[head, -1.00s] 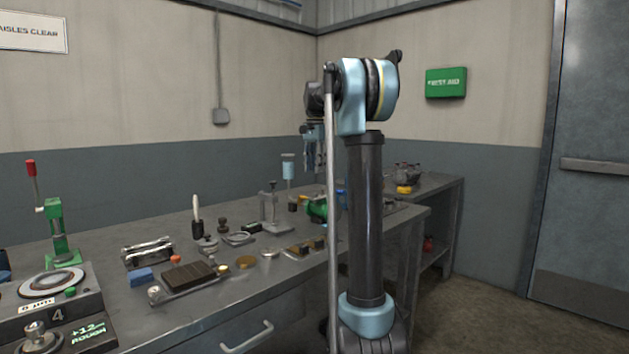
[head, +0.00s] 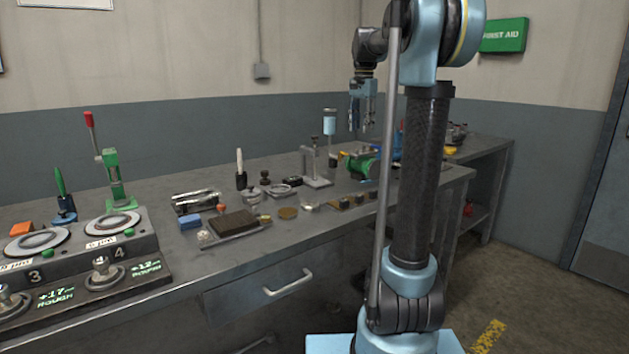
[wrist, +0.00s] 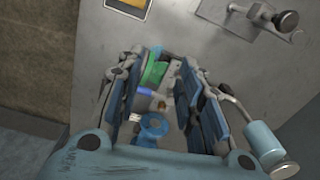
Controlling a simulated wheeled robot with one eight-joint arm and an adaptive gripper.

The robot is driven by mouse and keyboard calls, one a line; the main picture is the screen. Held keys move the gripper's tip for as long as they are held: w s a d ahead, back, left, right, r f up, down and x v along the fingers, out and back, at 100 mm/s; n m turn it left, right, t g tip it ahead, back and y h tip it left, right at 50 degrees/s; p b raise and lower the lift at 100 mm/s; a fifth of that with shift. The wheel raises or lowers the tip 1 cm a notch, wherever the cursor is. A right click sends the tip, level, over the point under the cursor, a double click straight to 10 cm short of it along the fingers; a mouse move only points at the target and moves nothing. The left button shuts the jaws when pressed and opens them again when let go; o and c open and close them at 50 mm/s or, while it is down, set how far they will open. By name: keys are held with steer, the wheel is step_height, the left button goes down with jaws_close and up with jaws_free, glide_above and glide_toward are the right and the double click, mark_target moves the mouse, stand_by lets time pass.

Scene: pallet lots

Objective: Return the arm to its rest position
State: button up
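My gripper (head: 361,128) hangs from the bent arm above the back part of the workbench (head: 270,230), with its fingers pointing down. In the wrist view my gripper (wrist: 172,75) has its blue fingers apart, with a gap between them and nothing seen held. A green part (wrist: 156,70) and a blue ring-shaped part (wrist: 152,124) show through that gap, seemingly below the fingers. In the head view a green cylindrical device (head: 360,166) stands on the bench under the gripper.
A grey stand (head: 316,168) and a light-blue cylinder (head: 329,122) stand left of the gripper. A dark block (head: 233,223), a blue block (head: 190,222) and a green press (head: 114,180) are farther left. Open floor (head: 530,300) lies at the right.

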steer(key=s+f+n, duration=0.2)
steer(key=s+f, duration=0.4)
steer(key=s, duration=0.4)
steer(key=s+f+n, duration=0.2)
steer(key=s+f, duration=0.4)
steer(key=s, duration=0.4)
steer(key=s+f+n+t, duration=0.1)
steer(key=s+f+n, duration=0.4)
steer(key=s+f, duration=1.2)
step_height(320, 180, down, 4)
steer(key=shift+d+r+t, duration=0.15)
steer(key=shift+d+t, duration=0.1)
steer(key=shift+t, duration=0.15)
